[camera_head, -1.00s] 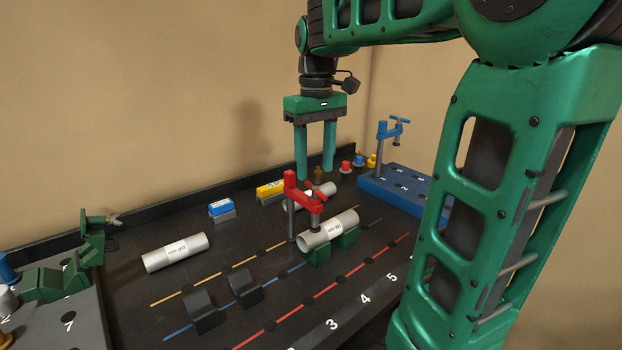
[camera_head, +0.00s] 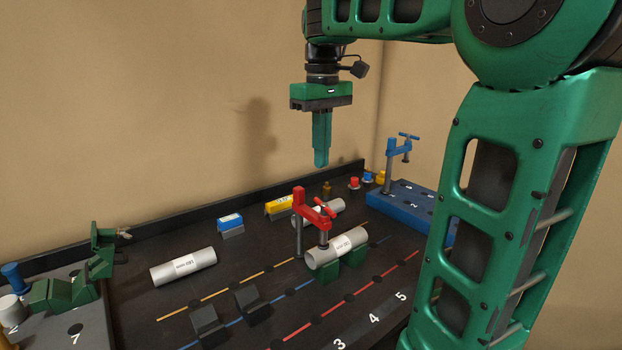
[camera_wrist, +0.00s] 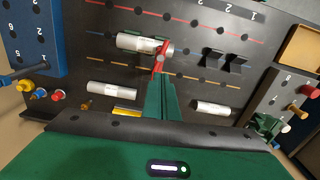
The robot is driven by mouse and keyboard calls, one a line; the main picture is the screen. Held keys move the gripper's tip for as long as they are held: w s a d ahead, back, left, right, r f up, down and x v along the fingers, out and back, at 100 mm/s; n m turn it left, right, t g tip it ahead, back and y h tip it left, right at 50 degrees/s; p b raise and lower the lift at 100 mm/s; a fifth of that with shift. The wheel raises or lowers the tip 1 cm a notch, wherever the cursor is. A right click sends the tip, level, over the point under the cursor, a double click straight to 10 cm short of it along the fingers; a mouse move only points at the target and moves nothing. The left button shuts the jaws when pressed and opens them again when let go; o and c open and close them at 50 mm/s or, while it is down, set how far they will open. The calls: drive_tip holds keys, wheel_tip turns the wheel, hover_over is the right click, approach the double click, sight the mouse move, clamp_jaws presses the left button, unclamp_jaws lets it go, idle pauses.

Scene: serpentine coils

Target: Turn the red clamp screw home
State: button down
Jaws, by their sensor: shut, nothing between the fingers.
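The red clamp (camera_head: 312,211) stands on the black board, its arm reaching over a grey pipe (camera_head: 338,249) that rests on green V-blocks (camera_head: 354,257). Its red screw handle (camera_head: 325,206) is at the top of the arm's end, and the screw foot is at the pipe's top; I cannot tell whether it touches. The clamp also shows in the wrist view (camera_wrist: 160,58), partly hidden by my fingers. My gripper (camera_head: 321,164) is shut and empty, pointing down, in the air above the clamp. Its fingers show together in the wrist view (camera_wrist: 161,78).
A blue clamp (camera_head: 393,160) stands on the blue tray (camera_head: 436,228) at the right. Another pipe (camera_head: 184,266) lies at the left, near black V-blocks (camera_head: 208,325). Blue (camera_head: 230,222) and yellow (camera_head: 281,206) labelled blocks sit behind. A low wall (camera_head: 130,247) edges the board's back.

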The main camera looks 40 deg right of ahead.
sight(324, 209)
drive_tip(key=w+a+f+n+h, duration=0.25)
drive_tip(key=a+n, duration=0.55)
drive_tip(key=n, duration=0.7)
drive_tip(key=shift+s+d+f, duration=0.1)
drive_tip(key=shift+d+f, duration=0.9)
drive_tip(key=shift+f, duration=0.35)
drive_tip(key=shift+d+f, duration=1)
drive_tip(key=shift+f, duration=0.3)
drive_tip(key=shift+s+d+f, duration=0.1)
drive_tip(key=shift+d+f, duration=0.9)
drive_tip(key=shift+f, duration=0.35)
drive_tip(key=shift+w+d+m+g, duration=0.3)
drive_tip(key=shift+m+g, duration=0.2)
drive_tip(key=shift+m, duration=0.5)
